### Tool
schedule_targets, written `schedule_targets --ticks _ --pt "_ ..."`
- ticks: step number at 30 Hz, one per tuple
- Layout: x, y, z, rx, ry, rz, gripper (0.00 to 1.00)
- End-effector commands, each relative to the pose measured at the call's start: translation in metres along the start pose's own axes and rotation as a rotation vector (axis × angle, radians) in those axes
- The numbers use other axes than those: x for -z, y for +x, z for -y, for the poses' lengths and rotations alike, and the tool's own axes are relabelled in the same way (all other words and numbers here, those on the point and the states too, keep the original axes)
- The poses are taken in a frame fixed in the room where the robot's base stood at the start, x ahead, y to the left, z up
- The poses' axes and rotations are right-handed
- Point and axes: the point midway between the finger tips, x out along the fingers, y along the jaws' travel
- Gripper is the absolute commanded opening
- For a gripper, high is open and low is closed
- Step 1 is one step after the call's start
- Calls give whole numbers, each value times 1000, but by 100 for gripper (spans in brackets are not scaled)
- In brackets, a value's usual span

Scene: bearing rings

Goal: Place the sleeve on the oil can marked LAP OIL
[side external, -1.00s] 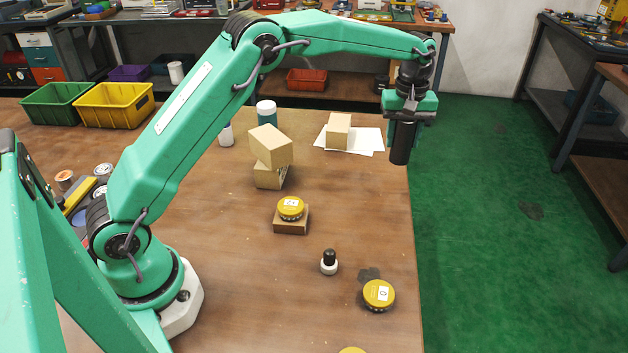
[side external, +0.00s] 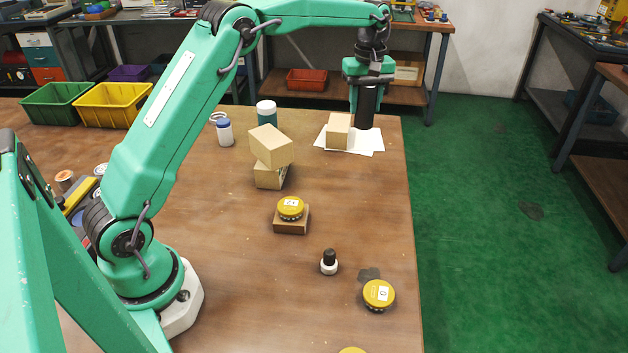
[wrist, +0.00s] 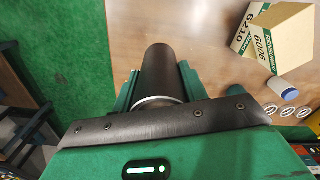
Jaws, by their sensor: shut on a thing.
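My gripper (side external: 367,84) is shut on a dark upright cylinder, taken as the sleeve (side external: 364,108). The gripper holds it over the right part of the paper sheets, near the table's far edge. In the wrist view the sleeve (wrist: 158,72) sits between the jaws, with a pale ring at its near end. One yellow round tin (side external: 290,206) sits on a brown block (side external: 291,226). Another yellow tin (side external: 379,294) lies on the table at the front right. A third yellow tin (side external: 352,350) is cut off below. Their labels are too small to read for LAP OIL.
A cardboard box (side external: 338,126) stands on white paper (side external: 373,147), just left of the held sleeve. Two stacked boxes (side external: 271,146), a teal jar (side external: 267,118) and a blue-capped bottle (side external: 225,132) stand further left. A small black-topped bottle (side external: 329,264) stands near the front.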

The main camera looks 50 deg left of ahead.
Motion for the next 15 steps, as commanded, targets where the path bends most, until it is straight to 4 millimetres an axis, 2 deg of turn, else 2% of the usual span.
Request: schedule_targets --ticks 1,6,12,15 --pt "17 -9 12 -6 -40 -4 0" --pt "61 -29 50 -5 -159 -3 0" --pt "105 -51 99 -5 -292 -4 0" --pt "121 -61 120 -5 -348 -4 0"
